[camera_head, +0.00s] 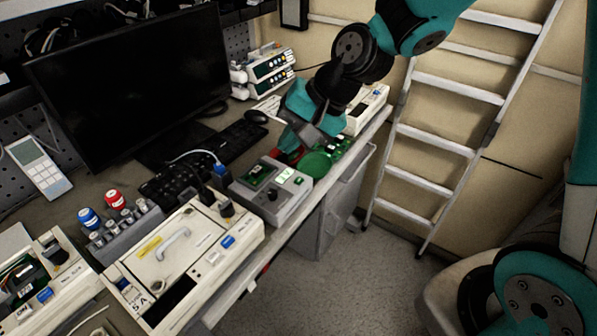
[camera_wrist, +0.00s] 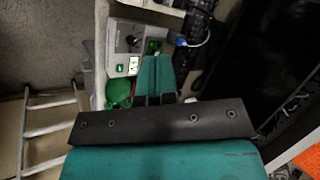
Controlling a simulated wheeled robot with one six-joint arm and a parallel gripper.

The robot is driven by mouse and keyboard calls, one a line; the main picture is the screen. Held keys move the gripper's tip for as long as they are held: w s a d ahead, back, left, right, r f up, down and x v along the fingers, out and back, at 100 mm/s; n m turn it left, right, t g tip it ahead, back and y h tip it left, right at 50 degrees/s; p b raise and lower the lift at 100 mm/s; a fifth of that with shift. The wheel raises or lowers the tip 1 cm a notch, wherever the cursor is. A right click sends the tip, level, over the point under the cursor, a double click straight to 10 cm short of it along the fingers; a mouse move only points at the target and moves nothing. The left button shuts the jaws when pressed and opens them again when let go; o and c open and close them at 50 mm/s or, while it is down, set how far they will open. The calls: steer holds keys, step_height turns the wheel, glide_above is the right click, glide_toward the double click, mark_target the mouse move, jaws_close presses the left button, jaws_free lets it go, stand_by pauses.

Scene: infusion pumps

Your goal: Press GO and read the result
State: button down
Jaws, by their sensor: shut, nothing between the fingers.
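A grey test box (camera_head: 269,198) stands near the bench's front edge, with a green circuit board (camera_head: 259,177) set in its top and a black knob on it. Two small lit green spots (camera_head: 298,181) show at its right end; I cannot read them or tell which is GO. The box also shows in the wrist view (camera_wrist: 129,32), with a bright green lit patch (camera_wrist: 134,66). My gripper (camera_head: 288,156) is shut and empty, pointing down just behind the box's right end. In the wrist view its teal fingers (camera_wrist: 154,76) lie beside the box; contact cannot be told.
A green round dish (camera_head: 315,164) and a green board lie right of the box. A monitor (camera_head: 130,85) and keyboard (camera_head: 235,142) are behind. A ladder (camera_head: 450,145) leans at right.

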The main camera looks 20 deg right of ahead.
steer(key=w+d+f+m+t+p, duration=0.25)
steer(key=w+f+m, duration=0.25)
steer(key=w+m, duration=0.25)
steer(key=m+t, duration=0.1)
steer(key=m, duration=0.5)
glide_above(299, 181)
step_height(299, 181, down, 6)
steer(key=shift+f, duration=0.2)
steer(key=shift+n, duration=0.25)
step_height(299, 181, down, 9)
steer(key=b, duration=0.6)
steer(key=shift+r, duration=0.1)
steer(key=shift+b, duration=0.35)
steer(key=shift+f, duration=0.4)
